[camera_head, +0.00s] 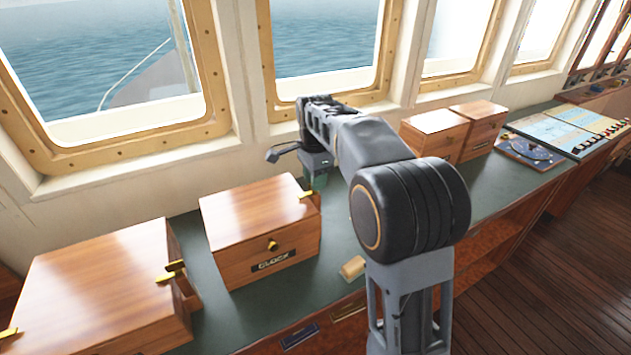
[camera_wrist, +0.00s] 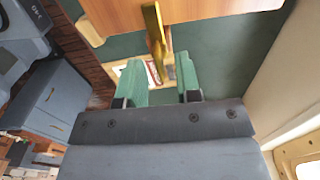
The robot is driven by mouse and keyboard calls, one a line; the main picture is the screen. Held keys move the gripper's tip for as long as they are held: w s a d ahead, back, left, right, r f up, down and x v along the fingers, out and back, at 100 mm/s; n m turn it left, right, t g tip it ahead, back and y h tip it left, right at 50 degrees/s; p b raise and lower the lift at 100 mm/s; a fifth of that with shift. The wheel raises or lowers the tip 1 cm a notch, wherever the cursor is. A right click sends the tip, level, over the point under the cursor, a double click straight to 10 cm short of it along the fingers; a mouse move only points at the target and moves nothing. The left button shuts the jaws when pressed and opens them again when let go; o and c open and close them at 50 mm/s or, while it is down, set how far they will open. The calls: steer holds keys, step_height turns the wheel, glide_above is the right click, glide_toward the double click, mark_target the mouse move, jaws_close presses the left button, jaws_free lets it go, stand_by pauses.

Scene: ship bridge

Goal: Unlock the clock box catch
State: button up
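The clock box (camera_head: 262,225) is a closed wooden box labelled CLOCK, with a brass knob on its front. Its brass catch (camera_head: 306,194) sticks out at the right side, near the lid line. My gripper (camera_head: 318,182) hangs just behind the catch in the head view, its fingers partly hidden. In the wrist view the catch (camera_wrist: 153,28) is a brass bar reaching down from the box's wooden side (camera_wrist: 210,12). Its lower end lies between the two green fingertips of my gripper (camera_wrist: 158,66). The fingers are apart, with a gap visible on both sides of the bar.
A larger wooden box (camera_head: 95,285) with brass catches stands left on the green counter (camera_head: 245,315). Two more boxes (camera_head: 435,128) stand beyond my arm. A small wooden block (camera_head: 352,268) lies near the front edge. Windows (camera_head: 325,40) rise behind. Papers (camera_head: 570,130) lie far right.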

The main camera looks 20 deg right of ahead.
steer(key=shift+f, duration=0.5)
steer(key=shift+c, duration=0.2)
